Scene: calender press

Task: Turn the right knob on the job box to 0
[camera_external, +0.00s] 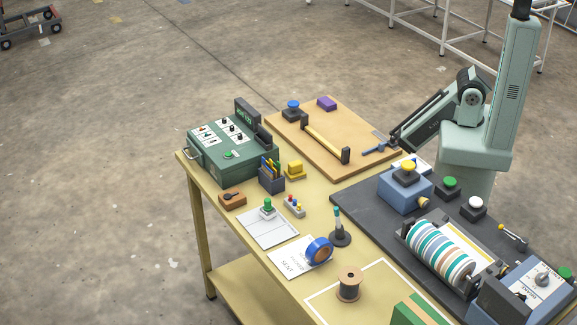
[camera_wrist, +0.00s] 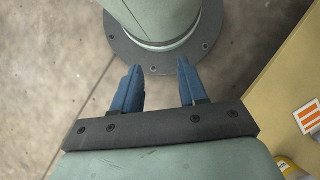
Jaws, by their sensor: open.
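The job box (camera_external: 236,163) is a green case at the left end of the workbench in the external view. Its sloped top carries white label plates with several small dark knobs. The right knob (camera_external: 240,137) appears to be a dark one near the right side of the panel; its setting is too small to read. My gripper (camera_wrist: 160,88) shows in the wrist view with two blue fingers spread apart and nothing between them. It is well away from the job box, close to my own base. The job box is not in the wrist view.
A pen holder (camera_external: 271,180) and yellow block (camera_external: 295,169) stand by the box's right side. The press (camera_external: 440,255) fills the front right.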

